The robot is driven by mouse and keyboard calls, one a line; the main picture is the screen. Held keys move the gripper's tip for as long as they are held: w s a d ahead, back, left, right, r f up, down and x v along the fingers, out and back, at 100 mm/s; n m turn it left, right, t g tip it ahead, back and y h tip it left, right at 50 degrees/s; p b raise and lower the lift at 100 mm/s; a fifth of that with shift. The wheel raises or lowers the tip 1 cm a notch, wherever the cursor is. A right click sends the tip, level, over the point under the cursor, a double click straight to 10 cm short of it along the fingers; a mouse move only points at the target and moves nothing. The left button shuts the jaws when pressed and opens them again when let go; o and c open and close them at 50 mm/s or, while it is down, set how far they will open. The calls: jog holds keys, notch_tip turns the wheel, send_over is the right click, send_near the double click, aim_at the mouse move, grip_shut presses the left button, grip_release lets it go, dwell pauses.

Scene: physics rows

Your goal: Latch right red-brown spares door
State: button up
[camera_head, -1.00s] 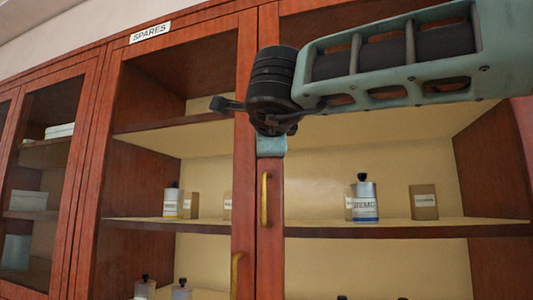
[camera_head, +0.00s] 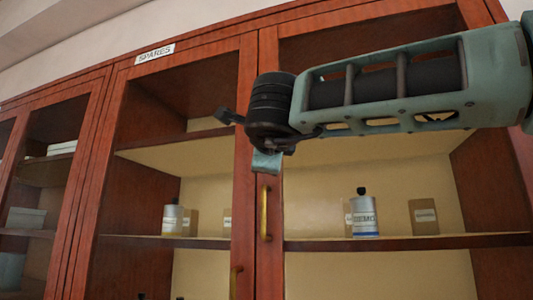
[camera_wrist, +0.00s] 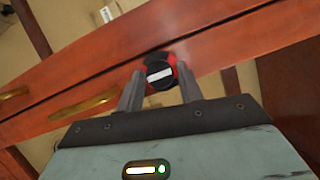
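The right red-brown spares door (camera_head: 270,275) is in line with its neighbour in the head view, and the two doors' stiles meet side by side. Its brass handle (camera_head: 264,212) is upright, just below my gripper. My gripper (camera_wrist: 159,78) is in front of the door stiles; in the head view its fingers are hidden behind my wrist. In the wrist view a round black knob with a white bar and a red ring (camera_wrist: 158,71) sits on the stile, between and just beyond the two spread fingertips. I cannot tell whether either finger touches it.
The left door has its own brass handle (camera_head: 235,282), lower down. A "SPARES" label (camera_head: 155,53) is on the frame above. Shelves behind the doors hold a bottle (camera_head: 363,215) and a small box (camera_head: 424,217). Another glazed cabinet section (camera_head: 45,190) stands at left.

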jog(key=shift+o, duration=0.9)
jog(key=s+f+b, duration=0.1)
jog(key=s+b, duration=0.1)
jog(key=s, duration=1.5)
jog(key=shift+s+d, duration=0.2)
jog(key=shift+d, duration=0.15)
jog(key=shift+f, duration=0.1)
